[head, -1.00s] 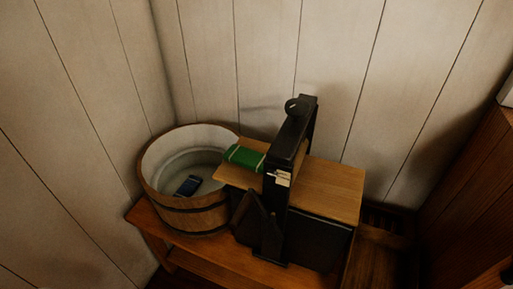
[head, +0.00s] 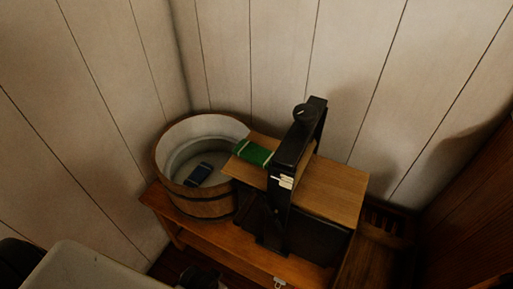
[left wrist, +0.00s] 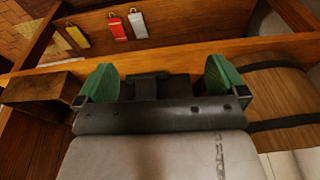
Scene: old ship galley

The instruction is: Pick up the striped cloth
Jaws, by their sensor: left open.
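The green cloth (head: 252,152), with a thin pale stripe, lies folded on the left end of a wooden board (head: 335,185). It is between the tub and the black upright frame. It does not show in the left wrist view. My left gripper (left wrist: 160,82) is open in the left wrist view, its two green fingers apart with nothing seen between them. In the head view my left arm comes in at the lower left, low and in front of the bench, well apart from the cloth. My right gripper is not in view.
A wooden tub (head: 205,205) with a dark blue object (head: 198,174) inside stands left of the cloth. A black frame (head: 292,160) with a knob rises right of it. The bench (head: 165,205) holds both. Red (left wrist: 117,27) and white (left wrist: 138,25) tags hang on wood.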

